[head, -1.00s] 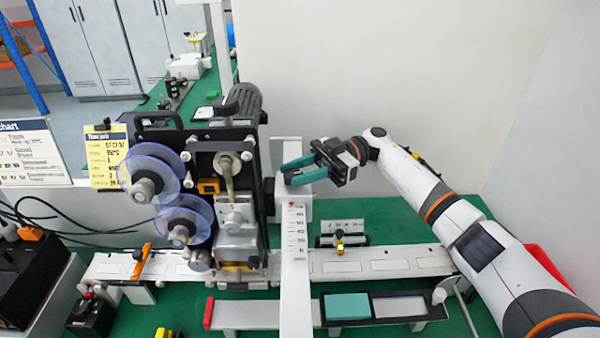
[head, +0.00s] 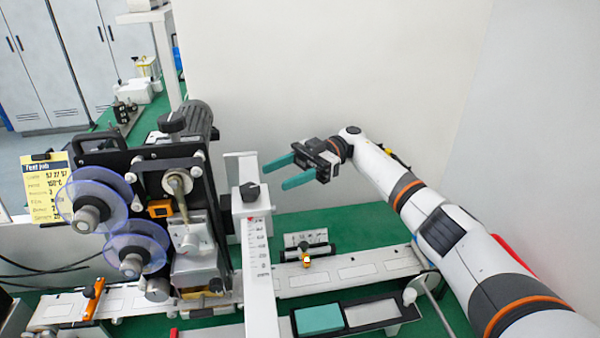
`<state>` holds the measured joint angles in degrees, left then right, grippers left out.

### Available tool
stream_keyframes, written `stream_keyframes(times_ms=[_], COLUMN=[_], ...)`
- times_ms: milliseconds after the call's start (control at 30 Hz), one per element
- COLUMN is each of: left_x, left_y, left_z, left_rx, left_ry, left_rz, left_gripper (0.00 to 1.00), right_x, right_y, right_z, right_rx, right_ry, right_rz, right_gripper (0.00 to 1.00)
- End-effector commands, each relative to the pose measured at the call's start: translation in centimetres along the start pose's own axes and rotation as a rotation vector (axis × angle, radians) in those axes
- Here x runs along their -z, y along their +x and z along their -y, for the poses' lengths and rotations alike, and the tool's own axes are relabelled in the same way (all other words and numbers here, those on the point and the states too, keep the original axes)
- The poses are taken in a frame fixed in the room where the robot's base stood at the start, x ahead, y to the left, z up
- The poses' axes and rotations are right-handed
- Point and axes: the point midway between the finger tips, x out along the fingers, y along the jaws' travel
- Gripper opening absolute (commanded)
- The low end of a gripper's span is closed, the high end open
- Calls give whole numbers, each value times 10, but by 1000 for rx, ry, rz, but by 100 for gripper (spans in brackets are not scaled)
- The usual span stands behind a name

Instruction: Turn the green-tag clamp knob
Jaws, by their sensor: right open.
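A black knob (head: 251,191) sits near the top of the white upright post with a printed scale (head: 259,262), in front of the coder machine (head: 180,190). I cannot make out a green tag on it, so I cannot tell whether it is the green-tag clamp knob. My right gripper (head: 275,177) reaches in from the right. Its two teal fingers are apart and empty, pointing left. In the picture they lie just right of the knob and post top, with a visible gap. My left gripper is not in view.
Clear film reels (head: 95,203) are on the machine's left side. A tray with a teal pad (head: 320,318) is in front. A white wall stands behind.

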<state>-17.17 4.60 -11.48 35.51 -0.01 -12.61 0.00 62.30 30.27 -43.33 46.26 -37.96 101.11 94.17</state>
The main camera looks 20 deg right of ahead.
Motion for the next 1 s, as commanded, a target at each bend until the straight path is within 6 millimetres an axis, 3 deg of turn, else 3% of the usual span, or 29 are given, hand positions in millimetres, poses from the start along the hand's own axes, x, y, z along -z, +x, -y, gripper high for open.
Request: stream_keyframes(times_ms=[100, 333, 1000], left_x=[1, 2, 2], left_y=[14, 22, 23], left_z=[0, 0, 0], left_rx=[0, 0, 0], left_ry=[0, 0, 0], left_rz=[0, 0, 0], left_gripper=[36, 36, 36], right_x=[3, 2, 0], right_y=[-25, -47, -53], right_z=[1, 1, 0], right_rx=[3, -1, -2], right_ry=[-1, 0, 0], right_rz=[0, 0, 0], right_gripper=[56, 56, 56])
